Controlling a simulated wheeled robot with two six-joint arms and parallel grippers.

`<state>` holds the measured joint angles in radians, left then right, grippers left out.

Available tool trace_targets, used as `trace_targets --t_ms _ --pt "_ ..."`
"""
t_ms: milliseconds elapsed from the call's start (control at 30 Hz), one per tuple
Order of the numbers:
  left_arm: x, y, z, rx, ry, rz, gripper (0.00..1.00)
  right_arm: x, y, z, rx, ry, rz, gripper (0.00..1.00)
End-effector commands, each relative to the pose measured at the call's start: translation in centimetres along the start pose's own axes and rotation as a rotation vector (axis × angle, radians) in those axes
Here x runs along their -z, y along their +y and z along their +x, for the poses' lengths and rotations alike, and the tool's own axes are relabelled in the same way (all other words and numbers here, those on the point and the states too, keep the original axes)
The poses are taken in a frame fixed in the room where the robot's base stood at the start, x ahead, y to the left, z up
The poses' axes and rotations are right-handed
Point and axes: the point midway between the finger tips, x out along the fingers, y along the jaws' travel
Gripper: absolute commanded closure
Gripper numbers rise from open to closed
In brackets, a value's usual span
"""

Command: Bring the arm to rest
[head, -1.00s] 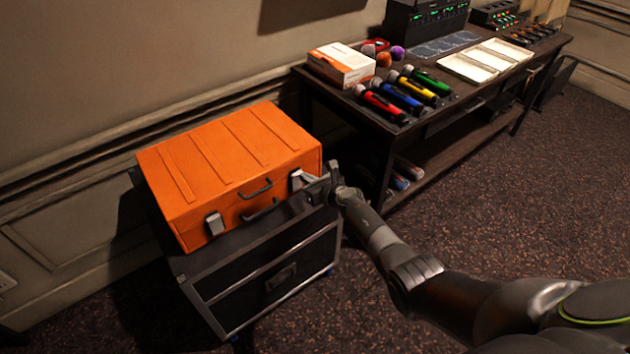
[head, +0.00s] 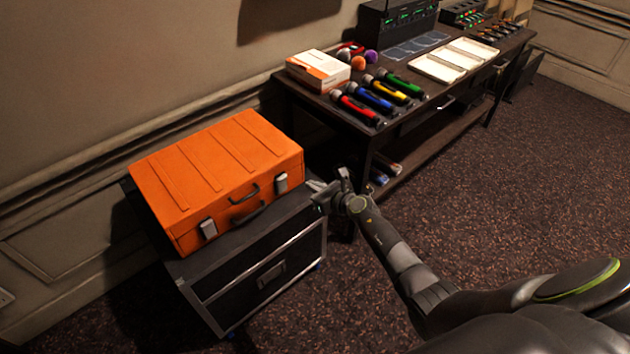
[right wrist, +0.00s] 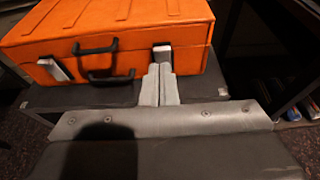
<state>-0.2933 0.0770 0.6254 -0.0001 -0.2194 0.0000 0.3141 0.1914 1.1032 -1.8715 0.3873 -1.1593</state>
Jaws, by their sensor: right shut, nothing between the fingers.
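My right gripper (head: 318,187) is beside the right end of the orange case and apart from it, over the right edge of the black cabinet. In the right wrist view its two fingers (right wrist: 160,84) are together with nothing between them. The orange case (head: 217,168) lies closed on the cabinet, with two dark handles and two silver latches on its front. The case also shows in the right wrist view (right wrist: 120,30), beyond the fingertips. My left gripper is not in view.
The black cabinet (head: 275,277) stands against the wall. A dark desk (head: 440,107) behind it holds several coloured microphones (head: 385,90), a white and orange box (head: 318,70) and white trays (head: 437,68). The carpet at the right is clear.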

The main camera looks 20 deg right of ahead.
Motion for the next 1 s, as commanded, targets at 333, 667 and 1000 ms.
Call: trace_targets --t_ms 333,667,1000 --pt "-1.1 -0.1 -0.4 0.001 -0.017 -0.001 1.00 -0.2 0.0 -0.6 0.000 0.001 -0.001 1.00" --pt "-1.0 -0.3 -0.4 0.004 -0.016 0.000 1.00 0.0 0.0 -0.6 0.001 0.001 0.009 1.00" --pt "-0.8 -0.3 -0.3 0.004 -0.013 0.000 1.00 11.3 -0.2 -4.7 0.136 0.034 0.730 1.00"
